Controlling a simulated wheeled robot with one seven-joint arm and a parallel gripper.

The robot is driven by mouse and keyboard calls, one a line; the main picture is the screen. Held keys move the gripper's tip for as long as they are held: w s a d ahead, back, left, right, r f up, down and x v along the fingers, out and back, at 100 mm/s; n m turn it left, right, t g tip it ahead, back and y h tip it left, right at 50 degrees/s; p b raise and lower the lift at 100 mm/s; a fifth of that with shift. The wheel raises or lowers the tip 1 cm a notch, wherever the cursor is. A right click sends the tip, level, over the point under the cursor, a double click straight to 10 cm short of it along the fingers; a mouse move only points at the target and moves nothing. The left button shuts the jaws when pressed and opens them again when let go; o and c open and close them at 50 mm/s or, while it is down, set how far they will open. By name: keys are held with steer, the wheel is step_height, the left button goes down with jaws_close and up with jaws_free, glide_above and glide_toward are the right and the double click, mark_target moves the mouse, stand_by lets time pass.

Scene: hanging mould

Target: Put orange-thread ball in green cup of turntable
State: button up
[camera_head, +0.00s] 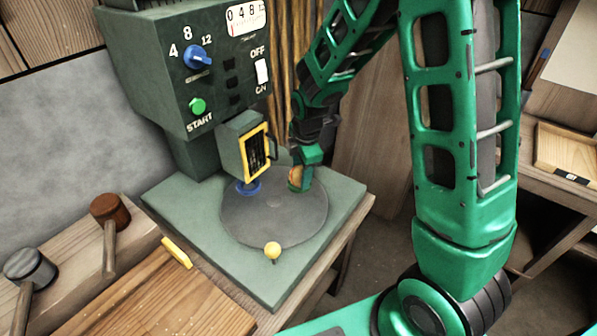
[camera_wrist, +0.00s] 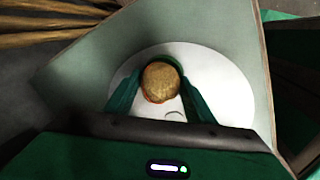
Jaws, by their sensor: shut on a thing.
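My gripper (camera_head: 302,172) is low over the right back of the grey turntable (camera_head: 265,218). It is shut on a tan ball (camera_head: 296,180) with a bit of orange-red showing. In the wrist view the ball (camera_wrist: 160,82) sits between the two green fingers, with an orange-red edge at its lower side. A dark green curved rim (camera_wrist: 168,61) shows just behind the ball, which looks like the green cup, mostly hidden. I cannot tell whether the ball is inside it or above it. In the head view the cup is not clearly visible.
A blue ring-shaped cup (camera_head: 249,188) stands at the turntable's left, under the yellow-framed box (camera_head: 256,150) of the green machine. A small yellow ball-topped piece (camera_head: 272,250) is at the front rim. Two mallets (camera_head: 110,212) and a wooden board (camera_head: 150,300) lie front left.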

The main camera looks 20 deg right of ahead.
steer(key=o, duration=1.2)
steer(key=shift+r, duration=0.15)
step_height(320, 180, up, 10)
steer(key=s, duration=0.2)
steer(key=shift+r, duration=0.15)
